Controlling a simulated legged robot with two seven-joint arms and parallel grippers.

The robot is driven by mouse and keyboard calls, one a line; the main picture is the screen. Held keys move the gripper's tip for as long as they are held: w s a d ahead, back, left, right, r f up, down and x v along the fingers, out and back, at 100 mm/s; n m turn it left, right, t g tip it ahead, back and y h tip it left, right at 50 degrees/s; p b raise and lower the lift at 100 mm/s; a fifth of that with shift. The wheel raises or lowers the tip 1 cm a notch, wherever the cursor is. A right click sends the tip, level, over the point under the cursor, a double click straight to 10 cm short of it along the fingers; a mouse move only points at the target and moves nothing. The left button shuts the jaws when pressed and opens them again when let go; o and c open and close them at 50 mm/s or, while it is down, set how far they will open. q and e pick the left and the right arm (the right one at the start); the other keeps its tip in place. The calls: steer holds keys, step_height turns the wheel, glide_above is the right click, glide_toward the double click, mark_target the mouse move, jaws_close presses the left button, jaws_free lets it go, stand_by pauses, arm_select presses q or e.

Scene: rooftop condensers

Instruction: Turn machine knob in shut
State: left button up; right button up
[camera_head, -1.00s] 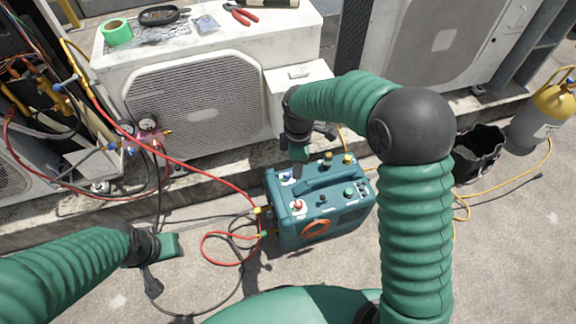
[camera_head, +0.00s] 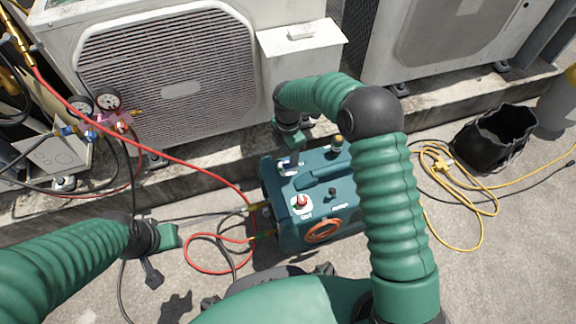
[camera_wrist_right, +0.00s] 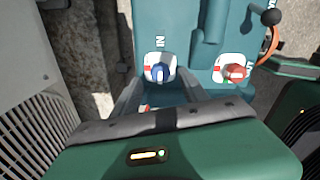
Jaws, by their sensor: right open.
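The teal machine (camera_head: 325,205) stands on the ground in the middle of the head view, with a handle on top. Its blue IN knob (camera_wrist_right: 160,72) sits on a white and red plate in the right wrist view. The red OUT knob (camera_wrist_right: 236,73) is to its right there, and also shows in the head view (camera_head: 301,201). My right gripper (camera_wrist_right: 165,95) is open, its fingers just short of the IN knob and to either side of it. My left gripper (camera_head: 172,236) is left of the machine, apart from it; its jaws are unclear.
Red and black hoses (camera_head: 200,262) run to the machine's left side. Pressure gauges (camera_head: 95,104) hang at the left. Large condensers (camera_head: 170,85) stand behind on a concrete ledge.

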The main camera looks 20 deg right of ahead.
step_height(320, 180, down, 4)
steer(key=shift+b, duration=0.7)
arm_select(q)
steer(key=shift+s+x, duration=0.25)
steer(key=shift+x, duration=0.9)
steer(key=shift+f, duration=0.1)
arm_select(e)
jaws_close()
